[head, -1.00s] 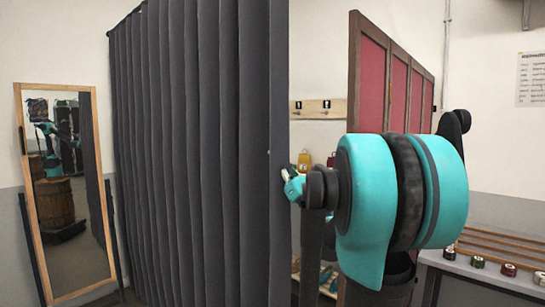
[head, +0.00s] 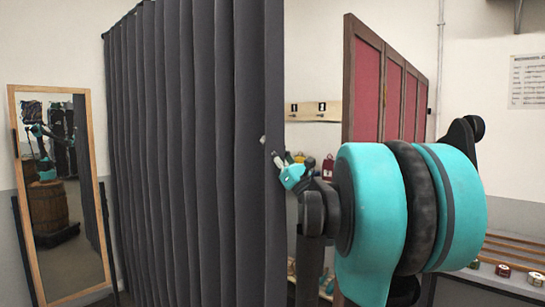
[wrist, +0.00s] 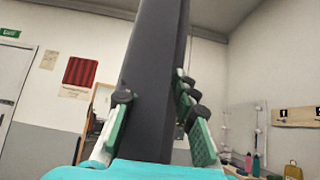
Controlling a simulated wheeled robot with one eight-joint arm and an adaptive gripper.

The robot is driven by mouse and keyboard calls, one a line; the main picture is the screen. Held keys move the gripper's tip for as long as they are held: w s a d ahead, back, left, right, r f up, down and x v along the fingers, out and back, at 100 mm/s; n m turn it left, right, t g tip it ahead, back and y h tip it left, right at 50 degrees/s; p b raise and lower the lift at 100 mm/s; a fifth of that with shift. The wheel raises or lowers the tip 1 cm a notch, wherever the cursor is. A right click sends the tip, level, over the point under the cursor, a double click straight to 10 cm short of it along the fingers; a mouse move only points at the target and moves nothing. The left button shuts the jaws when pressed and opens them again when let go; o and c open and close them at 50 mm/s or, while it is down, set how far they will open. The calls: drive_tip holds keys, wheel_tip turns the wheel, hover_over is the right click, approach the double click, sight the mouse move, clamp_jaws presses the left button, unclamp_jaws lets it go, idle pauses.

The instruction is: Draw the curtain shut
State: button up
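The dark grey pleated curtain (head: 190,150) hangs at the left and middle of the head view. Its free edge is near the picture's middle. My gripper (head: 276,150) is at that edge, with a small pale fingertip showing on the curtain's near face. In the wrist view the curtain's edge (wrist: 158,80) rises as a dark upright band between the two green-padded fingers of my gripper (wrist: 155,95). The fingers stand wide apart, one on each side of it. A gap shows beside the right finger; contact at the left one is unclear.
A wood-framed mirror (head: 55,190) stands left of the curtain. A red-panelled screen (head: 385,85) stands behind my arm. A wall hook board (head: 313,111) hangs between. A bench (head: 500,290) with small spools is at lower right.

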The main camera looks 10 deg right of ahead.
sight(272, 126)
drive_tip(key=shift+r, duration=2.8)
drive_tip(key=shift+o, duration=0.3)
